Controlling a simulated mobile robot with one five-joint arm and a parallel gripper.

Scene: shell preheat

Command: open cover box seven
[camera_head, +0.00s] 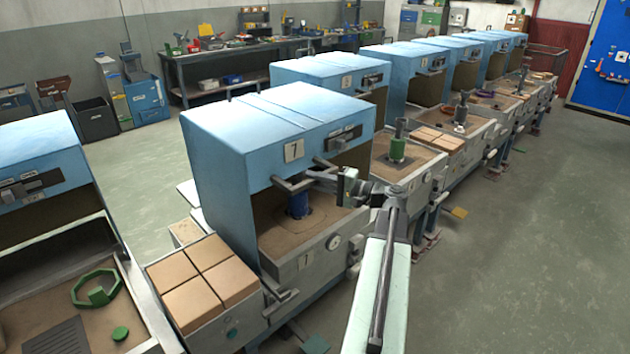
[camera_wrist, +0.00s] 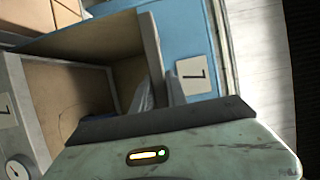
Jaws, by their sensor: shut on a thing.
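Box seven's blue cover (camera_head: 270,125) carries a 7 plate and stands like a hood over its base (camera_head: 318,262), with an open gap at the front. The cover's dark handle (camera_head: 290,185) juts out at its lower front edge. My gripper (camera_head: 318,174) is at this handle and shut on it; the exact contact is small in the head view. A dark blue cylinder (camera_head: 298,205) stands inside the box.
Tan blocks (camera_head: 200,280) lie on a side tray left of the base. Another blue-covered box (camera_head: 35,165) stands at the far left, and several more run back to the right. A gauge (camera_head: 333,242) sits on the base front.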

